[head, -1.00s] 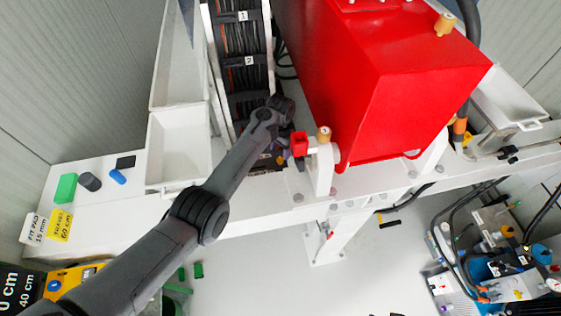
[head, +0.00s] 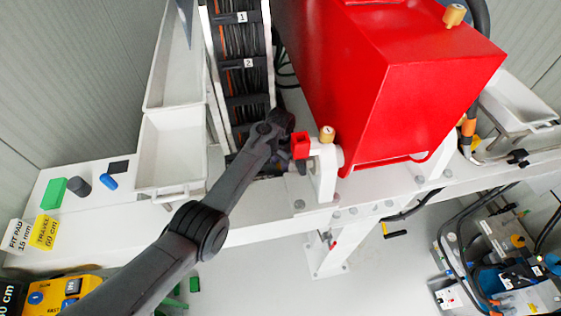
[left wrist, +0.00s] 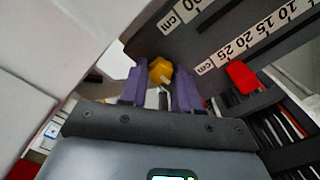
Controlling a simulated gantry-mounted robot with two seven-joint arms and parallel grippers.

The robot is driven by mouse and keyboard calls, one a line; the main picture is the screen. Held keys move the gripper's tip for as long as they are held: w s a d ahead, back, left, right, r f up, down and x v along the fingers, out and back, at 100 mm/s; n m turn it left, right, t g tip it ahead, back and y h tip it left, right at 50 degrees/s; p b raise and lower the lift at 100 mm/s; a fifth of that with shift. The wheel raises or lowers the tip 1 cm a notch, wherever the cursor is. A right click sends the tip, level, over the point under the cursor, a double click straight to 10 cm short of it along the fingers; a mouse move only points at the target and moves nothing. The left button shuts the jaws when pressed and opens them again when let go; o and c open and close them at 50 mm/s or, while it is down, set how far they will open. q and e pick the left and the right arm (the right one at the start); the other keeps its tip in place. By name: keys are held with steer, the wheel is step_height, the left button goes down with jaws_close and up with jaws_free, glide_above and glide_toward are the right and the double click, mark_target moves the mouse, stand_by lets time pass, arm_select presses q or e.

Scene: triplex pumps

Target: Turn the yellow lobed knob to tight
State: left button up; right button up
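The yellow lobed knob (left wrist: 160,69) shows in the left wrist view, between the purple fingertips of my left gripper (left wrist: 160,80). The fingers stand about one knob's width apart, and the knob fills the space between their tips with no clear gap on either side. A short grey stem shows below the knob. In the head view the knob and fingers are hidden; my left arm reaches to the lower end of the cable ladder, beside a small red block. My right gripper is not in view.
A large red housing (head: 420,90) and a white bracket (head: 326,172) stand right of my left wrist. A small red block (head: 300,146) is close by. White trays (head: 172,150) lie left. A dark cm scale (left wrist: 235,42) crosses the wrist view's upper right.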

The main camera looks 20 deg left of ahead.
arm_select(q)
jaws_close()
